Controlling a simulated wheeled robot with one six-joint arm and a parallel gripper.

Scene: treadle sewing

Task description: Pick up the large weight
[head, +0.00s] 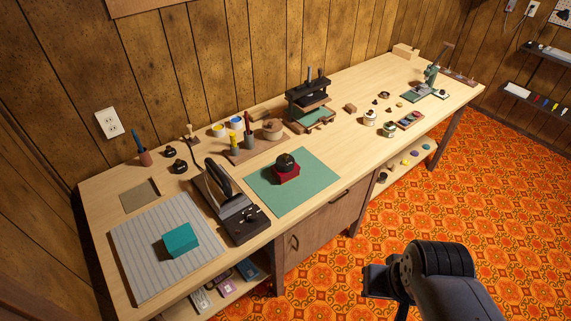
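A black, rounded, knob-topped piece (285,161) sits on a red block (286,175) on the green mat (262,187), near the middle of the bench. It looks like the largest weight. Two smaller black knobbed pieces (180,166) stand near the wall at the left; they may be weights too. My gripper (376,281) is at the lower right, over the floor in front of the bench and well apart from the weight. It is seen from the side, so its finger opening is hidden. Nothing shows in it.
A black lever tool (238,215) stands left of the mat, beside a teal block (180,240) on a grey striped board (140,265). A black press (310,100) stands behind the mat. Small jars and parts fill the right. The patterned floor (480,190) is clear.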

